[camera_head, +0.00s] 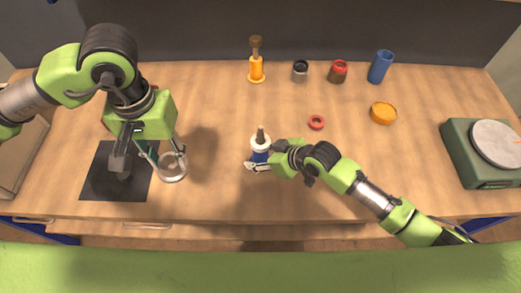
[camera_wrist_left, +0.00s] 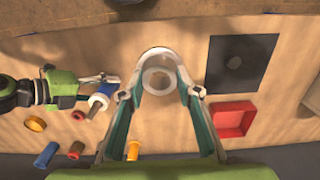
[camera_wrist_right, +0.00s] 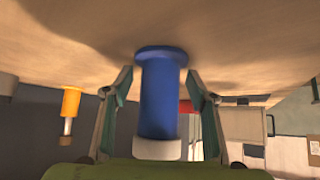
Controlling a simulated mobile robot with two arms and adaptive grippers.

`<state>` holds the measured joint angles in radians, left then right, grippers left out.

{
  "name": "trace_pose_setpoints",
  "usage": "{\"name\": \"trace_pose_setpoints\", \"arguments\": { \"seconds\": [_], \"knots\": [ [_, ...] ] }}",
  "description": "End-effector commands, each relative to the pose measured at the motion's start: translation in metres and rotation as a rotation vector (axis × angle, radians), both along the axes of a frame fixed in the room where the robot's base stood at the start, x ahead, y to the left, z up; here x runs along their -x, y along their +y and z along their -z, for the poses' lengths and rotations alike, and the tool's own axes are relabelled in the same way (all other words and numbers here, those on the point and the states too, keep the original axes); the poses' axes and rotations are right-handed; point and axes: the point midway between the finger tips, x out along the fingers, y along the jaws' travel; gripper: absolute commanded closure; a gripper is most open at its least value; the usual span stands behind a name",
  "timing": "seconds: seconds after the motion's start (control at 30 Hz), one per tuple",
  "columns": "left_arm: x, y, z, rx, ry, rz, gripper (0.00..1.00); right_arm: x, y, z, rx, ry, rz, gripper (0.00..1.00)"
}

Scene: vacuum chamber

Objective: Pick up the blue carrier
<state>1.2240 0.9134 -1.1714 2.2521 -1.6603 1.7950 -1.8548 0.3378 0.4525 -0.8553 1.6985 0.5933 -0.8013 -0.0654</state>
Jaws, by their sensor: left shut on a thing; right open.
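The blue carrier (camera_head: 261,156), a blue cylinder with a white top, stands upright on the table near the middle. In the right wrist view the blue carrier (camera_wrist_right: 160,95) shows a wide blue flange on the tabletop. My right gripper (camera_head: 254,166) is open with a finger on each side of it; I cannot tell if either touches. The blue carrier also shows in the left wrist view (camera_wrist_left: 98,101). My left gripper (camera_wrist_left: 160,94) is shut on a clear glass vessel (camera_head: 173,168), left of the carrier, beside the black mat.
A black mat (camera_head: 104,172) and a red tray (camera_wrist_left: 234,119) lie on the left. Along the back stand an orange-handled piece (camera_head: 256,70), a black-topped jar (camera_head: 300,71), a red jar (camera_head: 338,72) and a blue cup (camera_head: 380,67). A red ring (camera_head: 316,122) lies near the carrier. A green scale (camera_head: 475,165) is right.

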Motion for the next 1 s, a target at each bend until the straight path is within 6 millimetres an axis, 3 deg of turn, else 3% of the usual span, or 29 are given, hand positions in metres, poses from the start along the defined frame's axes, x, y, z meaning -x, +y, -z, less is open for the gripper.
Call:
{"name": "trace_pose_setpoints", "arguments": {
  "seconds": [0.13,0.17,0.33,0.37,0.77,1.0],
  "knots": [
    [0.000,0.000,0.000,0.000,-0.001,0.000,1.00,0.000,0.000,0.000,0.000,0.000,0.000,0.48],
    [0.000,0.000,0.000,0.000,-0.001,0.000,1.00,0.000,0.000,0.000,0.000,0.000,0.000,0.53],
    [0.000,0.000,0.000,0.000,-0.001,0.000,1.00,0.000,0.000,0.000,0.000,0.000,0.000,0.97],
    [0.000,0.000,0.000,0.000,-0.001,0.000,1.00,0.000,0.000,0.000,0.000,0.000,0.000,1.00],
    [0.000,0.000,0.002,0.000,-0.001,0.000,1.00,-0.001,0.001,-0.007,-0.004,-0.006,0.000,1.00],
    [0.000,0.000,0.010,0.000,-0.001,0.000,1.00,-0.002,0.001,-0.029,-0.005,-0.008,-0.001,1.00]
  ]
}}
